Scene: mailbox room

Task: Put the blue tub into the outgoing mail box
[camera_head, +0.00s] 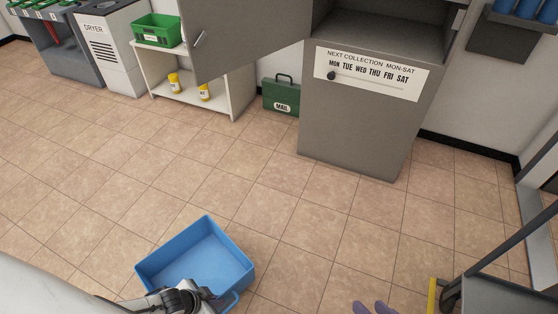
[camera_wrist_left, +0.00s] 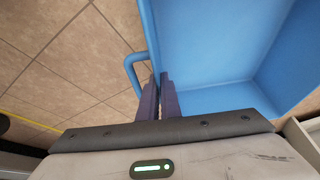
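The blue tub (camera_head: 196,256) is open-topped and empty, at the bottom of the head view. Its wall and a side handle show large in the left wrist view (camera_wrist_left: 212,45). My left gripper (camera_wrist_left: 158,82) has its dark purple fingers closed on the tub's wall beside the handle. In the head view its wrist covers the tub's near edge. The tub appears held above the floor. The outgoing mail box (camera_head: 352,130) is the grey cabinet with the collection-days sign; its door (camera_head: 225,40) stands open to the left. My right gripper's purple fingertips (camera_head: 373,307) show at the bottom edge, apart and empty.
A green MAIL case (camera_head: 281,96) stands on the floor left of the cabinet. A white shelf (camera_head: 190,105) holds a green crate (camera_head: 158,30) and yellow bottles. A dark cart (camera_head: 500,290) stands at lower right. The tiled floor before the cabinet is clear.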

